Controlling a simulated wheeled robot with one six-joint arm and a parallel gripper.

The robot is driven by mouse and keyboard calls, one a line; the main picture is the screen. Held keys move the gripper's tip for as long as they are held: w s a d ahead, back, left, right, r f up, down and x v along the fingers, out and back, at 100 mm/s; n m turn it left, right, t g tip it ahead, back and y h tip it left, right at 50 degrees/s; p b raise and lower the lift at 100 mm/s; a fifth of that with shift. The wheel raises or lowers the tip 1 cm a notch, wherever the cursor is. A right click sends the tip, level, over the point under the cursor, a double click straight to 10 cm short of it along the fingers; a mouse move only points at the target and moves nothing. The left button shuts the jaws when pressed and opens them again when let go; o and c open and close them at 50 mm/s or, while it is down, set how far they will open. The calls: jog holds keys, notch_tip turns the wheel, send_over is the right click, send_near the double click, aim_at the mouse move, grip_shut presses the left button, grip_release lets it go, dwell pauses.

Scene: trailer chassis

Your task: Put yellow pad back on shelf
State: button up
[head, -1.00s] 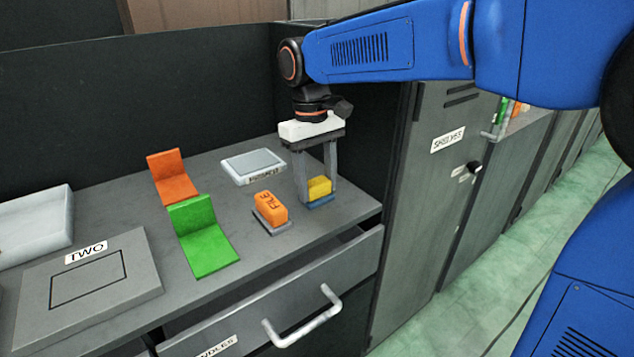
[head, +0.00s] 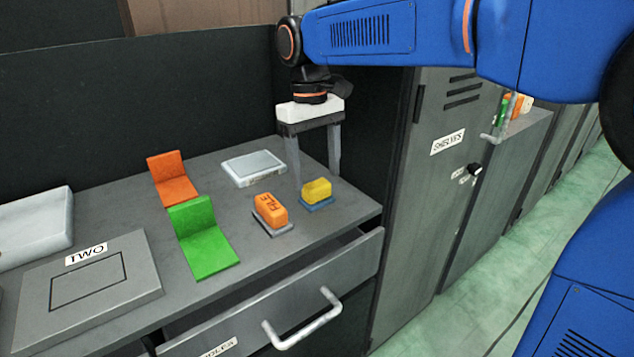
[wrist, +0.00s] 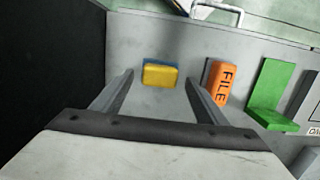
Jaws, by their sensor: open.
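The yellow pad (head: 317,190) sits on a blue base on the grey shelf top (head: 345,212), near its right end. It also shows in the wrist view (wrist: 160,75), beyond and between the fingertips. My gripper (head: 313,178) is open and empty. It hangs above and behind the pad in the head view, with its fingers pointing down and apart from the pad.
An orange block marked FILE (head: 270,211) stands just left of the pad. A pale tray (head: 253,168) lies behind it. Green (head: 203,238) and orange (head: 172,178) angled pieces stand further left. A drawer (head: 290,300) juts out below, and a cabinet marked SHELVES (head: 425,190) stands right.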

aim_at(314, 181)
notch_tip(314, 181, up, 8)
jog(key=shift+w+a, duration=0.25)
jog(key=shift+w, duration=0.2)
jog(key=shift+s, duration=0.1)
